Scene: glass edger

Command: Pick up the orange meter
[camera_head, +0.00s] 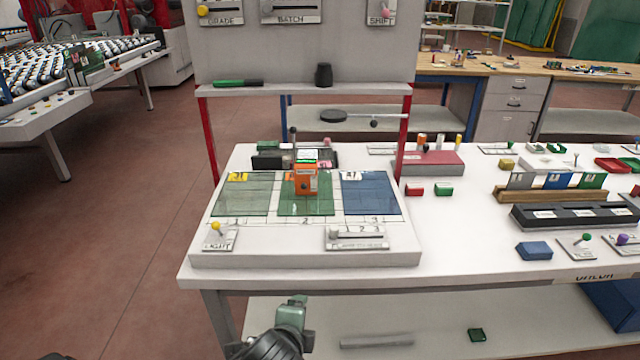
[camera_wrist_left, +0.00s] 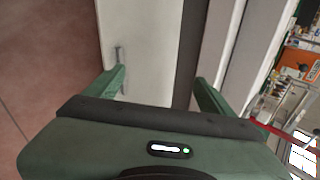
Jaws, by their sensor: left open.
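My left gripper (camera_head: 293,303) is low in front of the table's front edge, below and well short of the meter. In the left wrist view its two green fingers (camera_wrist_left: 160,76) are apart with nothing between them. My right gripper is not in view.
A yellow-knobbed switch (camera_head: 217,231) and a numbered selector (camera_head: 357,237) sit on the board's front. Red posts (camera_head: 403,135) carry a shelf behind it. Blocks and a dark rack (camera_head: 570,216) lie to the right. A lower shelf (camera_head: 440,318) holds a grey bar (camera_head: 376,341).

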